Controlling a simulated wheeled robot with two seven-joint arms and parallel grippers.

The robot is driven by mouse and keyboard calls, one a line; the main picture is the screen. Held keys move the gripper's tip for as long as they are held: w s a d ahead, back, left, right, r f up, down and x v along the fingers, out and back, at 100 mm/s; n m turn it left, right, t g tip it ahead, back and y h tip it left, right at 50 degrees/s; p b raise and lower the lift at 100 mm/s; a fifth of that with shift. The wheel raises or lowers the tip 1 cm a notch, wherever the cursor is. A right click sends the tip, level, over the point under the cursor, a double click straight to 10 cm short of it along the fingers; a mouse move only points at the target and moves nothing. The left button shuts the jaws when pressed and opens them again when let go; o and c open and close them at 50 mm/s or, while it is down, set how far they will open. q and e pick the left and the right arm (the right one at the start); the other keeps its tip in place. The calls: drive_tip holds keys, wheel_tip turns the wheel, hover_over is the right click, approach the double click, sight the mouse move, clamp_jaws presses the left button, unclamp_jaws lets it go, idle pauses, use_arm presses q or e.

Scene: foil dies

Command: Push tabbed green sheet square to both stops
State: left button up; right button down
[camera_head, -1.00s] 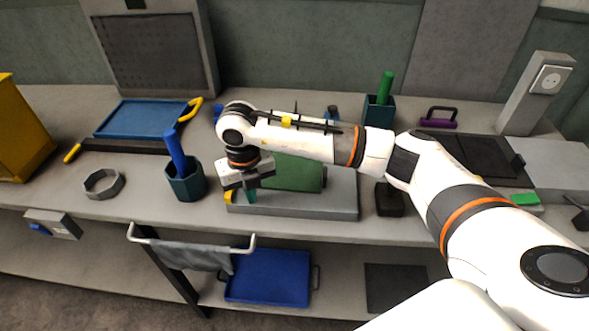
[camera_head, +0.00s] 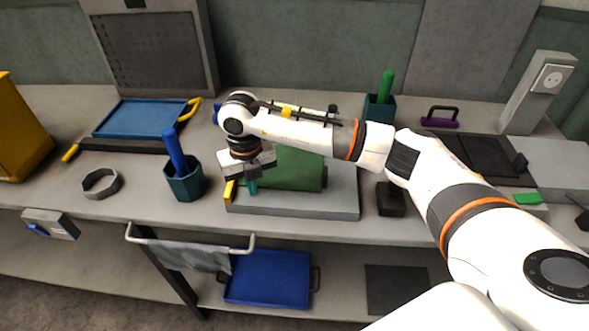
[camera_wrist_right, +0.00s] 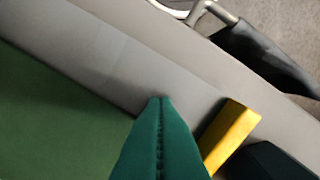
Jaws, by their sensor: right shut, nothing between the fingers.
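The green sheet (camera_head: 298,170) lies on a grey plate (camera_head: 310,205) on the bench, partly hidden by my right arm. In the right wrist view the sheet (camera_wrist_right: 50,125) fills the lower left. A yellow block (camera_head: 230,190) stands at the plate's left end and also shows in the right wrist view (camera_wrist_right: 231,133). My right gripper (camera_head: 252,187) has teal fingertips, shut and empty, over the plate's left part. In the wrist view its fingertips (camera_wrist_right: 160,102) lie between sheet and yellow block. Contact with the sheet cannot be told. The sheet's tab is not clearly visible. My left gripper is not in view.
A teal cup (camera_head: 185,182) with a blue stick stands left of the plate, close to my gripper. A grey ring (camera_head: 101,184) lies further left. A black block (camera_head: 391,200) stands right of the plate. A rail with cloth (camera_head: 190,256) hangs at the front edge.

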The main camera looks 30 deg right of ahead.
drive_tip(key=shift+w+d+b, duration=0.45)
drive_tip(key=shift+w+d, duration=0.2)
drive_tip(key=shift+w, duration=0.3)
drive_tip(key=shift+w+d+b, duration=0.45)
drive_tip(key=shift+w+d, duration=0.15)
drive_tip(key=shift+w, duration=0.3)
drive_tip(key=shift+s+a, duration=0.1)
drive_tip(key=shift+s, duration=0.05)
drive_tip(key=shift+s+a, duration=0.25)
drive_tip(key=shift+s, duration=0.15)
wheel_tip(320, 180, up, 8)
drive_tip(key=p, duration=0.5)
